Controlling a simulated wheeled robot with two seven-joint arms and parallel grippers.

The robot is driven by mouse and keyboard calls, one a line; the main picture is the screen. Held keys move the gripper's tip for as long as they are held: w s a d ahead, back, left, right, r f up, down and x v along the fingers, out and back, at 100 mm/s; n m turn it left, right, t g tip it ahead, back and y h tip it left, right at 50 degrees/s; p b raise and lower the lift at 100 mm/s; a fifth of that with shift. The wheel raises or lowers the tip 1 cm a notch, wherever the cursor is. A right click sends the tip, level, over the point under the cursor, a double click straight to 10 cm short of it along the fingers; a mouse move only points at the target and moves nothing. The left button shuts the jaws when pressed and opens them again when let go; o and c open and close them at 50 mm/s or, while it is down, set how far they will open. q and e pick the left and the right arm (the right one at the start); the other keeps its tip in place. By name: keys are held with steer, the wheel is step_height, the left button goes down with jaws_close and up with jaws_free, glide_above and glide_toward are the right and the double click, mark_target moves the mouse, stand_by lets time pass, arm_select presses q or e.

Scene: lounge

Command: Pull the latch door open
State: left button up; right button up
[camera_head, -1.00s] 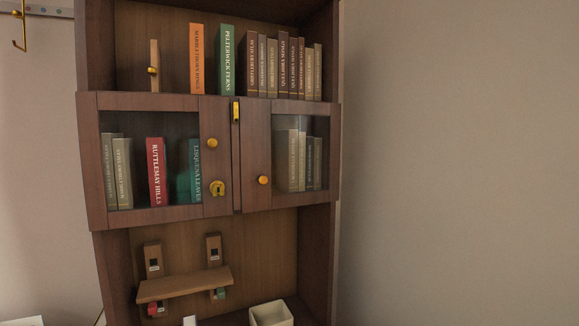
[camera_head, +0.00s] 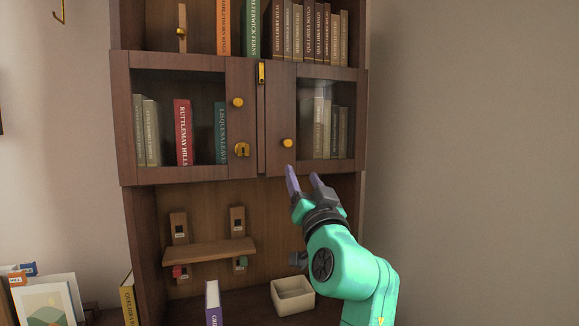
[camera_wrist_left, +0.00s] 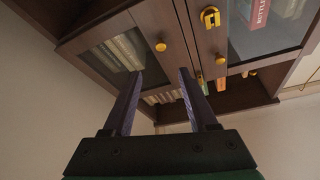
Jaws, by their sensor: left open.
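A dark wooden cabinet has two shut glass doors. The left door (camera_head: 180,175) has a round gold knob (camera_head: 238,102) and a gold lock plate (camera_head: 242,149) below it. The right door (camera_head: 282,105) has a gold knob (camera_head: 287,143) near its inner edge. A vertical gold latch (camera_head: 262,73) sits at the top between the doors. My left gripper (camera_head: 303,172) is open and empty, just below the right door's knob in the head view. In the left wrist view, that knob (camera_wrist_left: 160,47) shows beyond the gap between my fingertips (camera_wrist_left: 160,73), apart from them. My right gripper is not in view.
Books stand on the upper shelf and behind the glass. Below the doors are a small wooden rack (camera_head: 210,250), a cream bin (camera_head: 292,296) and a purple book (camera_head: 213,303). A picture card (camera_head: 48,303) is at lower left. The right wall is bare.

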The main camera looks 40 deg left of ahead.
mark_target(289, 144)
arm_select(q)
steer(key=p+x, duration=0.2)
steer(key=x, duration=0.2)
steer(key=p+x, duration=0.2)
steer(key=x, duration=0.3)
steer(key=p+x, duration=0.2)
steer(key=x, duration=0.3)
steer(key=shift+s+r+p, duration=0.1)
steer(key=shift+r+p, duration=0.2)
steer(key=shift+w+a, duration=0.3)
steer(key=shift+f, duration=0.1)
steer(key=shift+c, duration=0.3)
jaws_close()
steer(key=shift+d, duration=0.1)
